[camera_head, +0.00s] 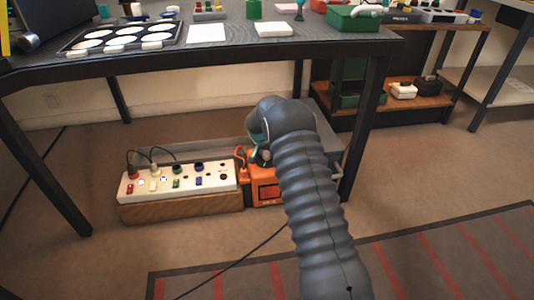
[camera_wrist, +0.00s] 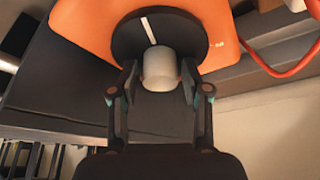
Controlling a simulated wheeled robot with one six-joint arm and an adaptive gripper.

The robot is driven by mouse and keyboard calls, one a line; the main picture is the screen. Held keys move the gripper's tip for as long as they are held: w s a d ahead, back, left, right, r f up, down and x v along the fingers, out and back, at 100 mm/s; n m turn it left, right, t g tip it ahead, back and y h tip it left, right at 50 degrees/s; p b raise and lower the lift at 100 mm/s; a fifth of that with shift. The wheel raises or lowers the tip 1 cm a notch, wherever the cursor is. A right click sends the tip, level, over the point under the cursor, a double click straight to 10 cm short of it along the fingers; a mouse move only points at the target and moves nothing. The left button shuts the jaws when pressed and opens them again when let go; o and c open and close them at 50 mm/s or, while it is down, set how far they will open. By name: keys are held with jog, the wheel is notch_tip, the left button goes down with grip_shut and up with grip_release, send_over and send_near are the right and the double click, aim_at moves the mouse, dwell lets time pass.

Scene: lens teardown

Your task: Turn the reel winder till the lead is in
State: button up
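The reel winder is an orange box (camera_head: 267,191) on the floor under the table, partly hidden behind my arm. In the wrist view its orange face (camera_wrist: 85,22) fills the top, with a dark round disc (camera_wrist: 185,38) bearing a white line. A pale cylindrical knob (camera_wrist: 160,68) stands out from the disc. My gripper (camera_wrist: 160,78) has one finger on each side of the knob, with a narrow gap showing at the left finger. A red-orange lead (camera_wrist: 285,70) curves away at the right of the wrist view.
A white socket board (camera_head: 180,182) on a wooden base, with plugs and dark cords, stands left of the winder. Table legs (camera_head: 366,130) rise on either side. A grey mat with red stripes (camera_head: 440,255) lies in front.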

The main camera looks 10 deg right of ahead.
jog(key=shift+r, duration=0.1)
jog(key=v, duration=1.2)
dwell(0.4)
